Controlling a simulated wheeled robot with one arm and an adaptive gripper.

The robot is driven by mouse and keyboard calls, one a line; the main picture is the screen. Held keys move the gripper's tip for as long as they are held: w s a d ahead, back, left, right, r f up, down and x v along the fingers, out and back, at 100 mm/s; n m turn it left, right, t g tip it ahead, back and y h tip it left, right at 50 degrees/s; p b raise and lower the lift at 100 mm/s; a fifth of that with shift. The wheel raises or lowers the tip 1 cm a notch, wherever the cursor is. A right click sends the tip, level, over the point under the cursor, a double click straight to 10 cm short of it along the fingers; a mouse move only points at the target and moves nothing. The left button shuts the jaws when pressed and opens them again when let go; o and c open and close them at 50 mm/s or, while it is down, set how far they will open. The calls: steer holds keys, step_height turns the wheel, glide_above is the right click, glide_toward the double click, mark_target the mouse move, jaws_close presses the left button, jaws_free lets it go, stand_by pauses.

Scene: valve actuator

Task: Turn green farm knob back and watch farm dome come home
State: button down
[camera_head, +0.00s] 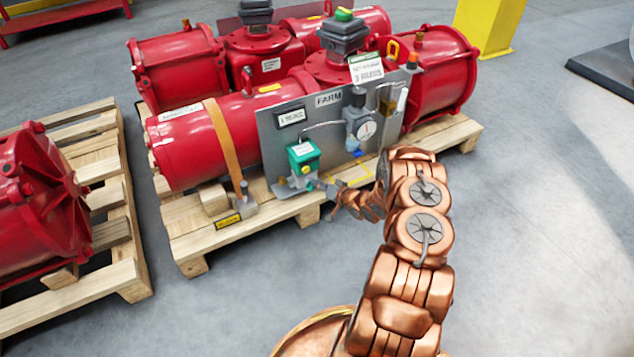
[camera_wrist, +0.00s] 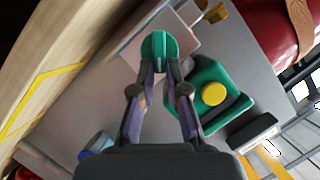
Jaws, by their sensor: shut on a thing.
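The grey panel marked FARM (camera_head: 270,138) stands on the front of a red actuator (camera_head: 240,125). A green box (camera_head: 304,153) is fixed low on this panel; its body with a yellow round button (camera_wrist: 213,93) shows in the wrist view. The green knob (camera_wrist: 159,52) is between my gripper's fingertips (camera_wrist: 159,68), which are shut on its two sides. In the head view my gripper (camera_head: 322,187) reaches in from the right, just below the green box; the knob itself is hard to make out there. The dome (camera_head: 343,33) on top of the actuator is dark grey with a green top piece.
The actuator rests on a wooden pallet (camera_head: 225,235). A second pallet (camera_head: 110,275) with red equipment stands at left. Grey floor is clear at right.

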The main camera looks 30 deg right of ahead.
steer(key=shift+d+f+m+t+y+b, duration=0.15)
steer(key=shift+f+m+t+y+b, duration=0.25)
steer(key=shift+m+b, duration=0.75)
steer(key=shift+d+f+m+t+y+b, duration=0.25)
steer(key=shift+m+t+y+b, duration=0.4)
steer(key=shift+m, duration=0.85)
steer(key=shift+d+f+m+t+y+b, duration=0.1)
steer(key=shift+f+m+t+y+b, duration=0.25)
steer(key=shift+m+b, duration=0.85)
steer(key=shift+m, duration=0.25)
